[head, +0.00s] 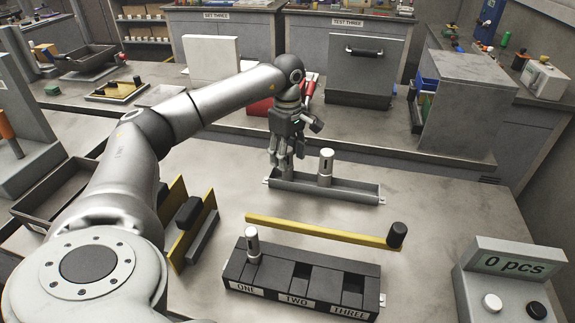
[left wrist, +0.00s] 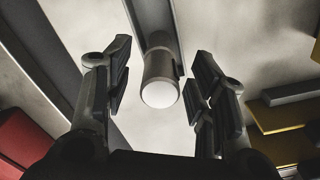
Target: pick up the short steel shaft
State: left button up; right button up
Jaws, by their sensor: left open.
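A steel shaft (head: 326,168) with a dark mark on its side stands upright in the long grey tray (head: 362,195). Another steel shaft (head: 253,245) stands in slot ONE of the dark fixture block (head: 268,281). I cannot tell for sure which is the short one. My left gripper (head: 284,169) points down over the left part of the tray, to the left of the shaft there, and is open and empty. In the left wrist view, one shaft (left wrist: 161,82) with a bright end shows between the open fingers (left wrist: 163,72), apart from both. My right gripper is not in view.
A yellow bar (head: 320,231) with a black knob lies between tray and block. Slots TWO and THREE look empty. A counter reading 0 pcs (head: 515,263) stands front right. Yellow brackets (head: 177,235) stand left, below my arm. The table right of the tray is clear.

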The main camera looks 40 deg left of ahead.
pick_arm(q)
notch_tip(320, 180, down, 4)
jog(key=shift+r, duration=0.2)
grip_shut()
